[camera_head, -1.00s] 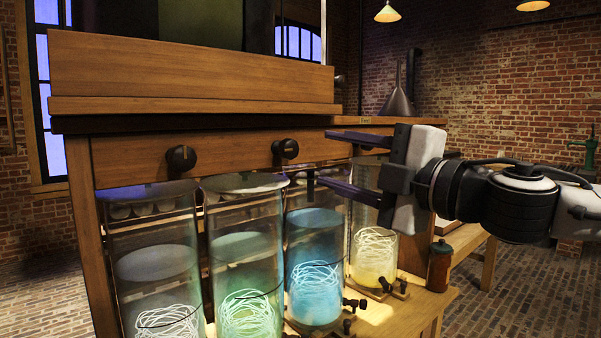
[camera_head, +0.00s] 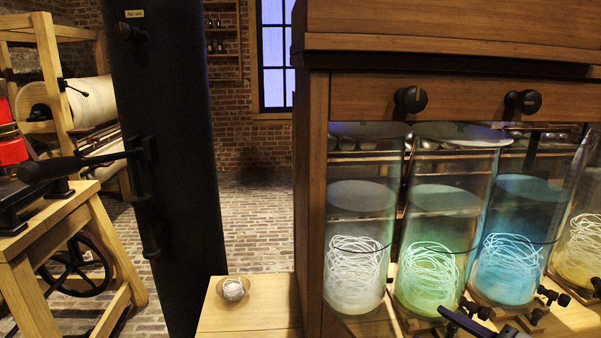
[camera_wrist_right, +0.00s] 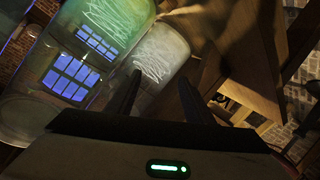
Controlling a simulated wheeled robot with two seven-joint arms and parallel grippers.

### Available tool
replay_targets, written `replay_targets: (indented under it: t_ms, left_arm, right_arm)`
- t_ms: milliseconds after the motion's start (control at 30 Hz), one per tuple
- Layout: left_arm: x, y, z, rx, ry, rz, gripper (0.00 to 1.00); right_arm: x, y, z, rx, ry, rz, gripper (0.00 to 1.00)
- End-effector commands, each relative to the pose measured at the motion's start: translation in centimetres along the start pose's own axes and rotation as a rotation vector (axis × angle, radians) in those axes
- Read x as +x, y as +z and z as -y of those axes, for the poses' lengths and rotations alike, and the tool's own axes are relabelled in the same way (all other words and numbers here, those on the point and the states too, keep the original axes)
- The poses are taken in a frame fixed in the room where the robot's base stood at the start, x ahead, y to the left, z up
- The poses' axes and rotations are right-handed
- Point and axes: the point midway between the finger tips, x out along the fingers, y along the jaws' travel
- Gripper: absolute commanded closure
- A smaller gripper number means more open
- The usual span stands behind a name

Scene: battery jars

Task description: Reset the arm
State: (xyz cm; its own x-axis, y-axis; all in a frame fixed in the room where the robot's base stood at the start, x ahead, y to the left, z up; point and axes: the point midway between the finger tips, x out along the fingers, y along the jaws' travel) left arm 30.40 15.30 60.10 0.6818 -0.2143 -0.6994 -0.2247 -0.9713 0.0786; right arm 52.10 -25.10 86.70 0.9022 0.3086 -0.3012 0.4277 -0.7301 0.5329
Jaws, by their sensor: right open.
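My right gripper (camera_wrist_right: 159,76) is open in the right wrist view, with nothing between its two dark fingers. Behind the fingertips is a pale glass jar (camera_wrist_right: 158,48), and a green-lit jar (camera_wrist_right: 112,22) shows at the top. In the head view a dark piece, probably part of my right gripper, shows at the bottom edge before the jars; its jaws cannot be made out there. The white jar (camera_head: 355,245), green jar (camera_head: 438,250), blue jar (camera_head: 516,240) and yellow jar (camera_head: 582,245) stand in a row, each with coiled strands. My left gripper is not in view.
The wooden cabinet (camera_head: 312,190) with dark knobs (camera_head: 410,99) rises around the jars. A small bowl (camera_head: 233,289) with a pale lump sits on a wooden ledge (camera_head: 250,318). A tall black column (camera_head: 175,200) and a wooden bench (camera_head: 70,225) stand left. Brick floor shows between.

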Motion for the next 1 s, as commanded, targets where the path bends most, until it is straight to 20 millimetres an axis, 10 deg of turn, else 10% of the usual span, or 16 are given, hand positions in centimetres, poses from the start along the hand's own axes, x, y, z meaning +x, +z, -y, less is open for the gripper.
replay_targets:
  t_ms: [300, 500, 1000]
  left_arm:
    - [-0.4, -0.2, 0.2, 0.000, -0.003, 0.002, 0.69]
    - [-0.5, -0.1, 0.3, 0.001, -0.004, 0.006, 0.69]
    - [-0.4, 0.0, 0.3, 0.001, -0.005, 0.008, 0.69]
  right_arm:
    - [-3.8, 12.4, 19.9, 0.485, -0.079, 0.283, 0.53]
    - [-7.7, 15.6, 28.0, 0.658, -0.089, 0.433, 0.53]
    - [-8.9, 16.3, 30.2, 0.702, -0.090, 0.476, 0.53]
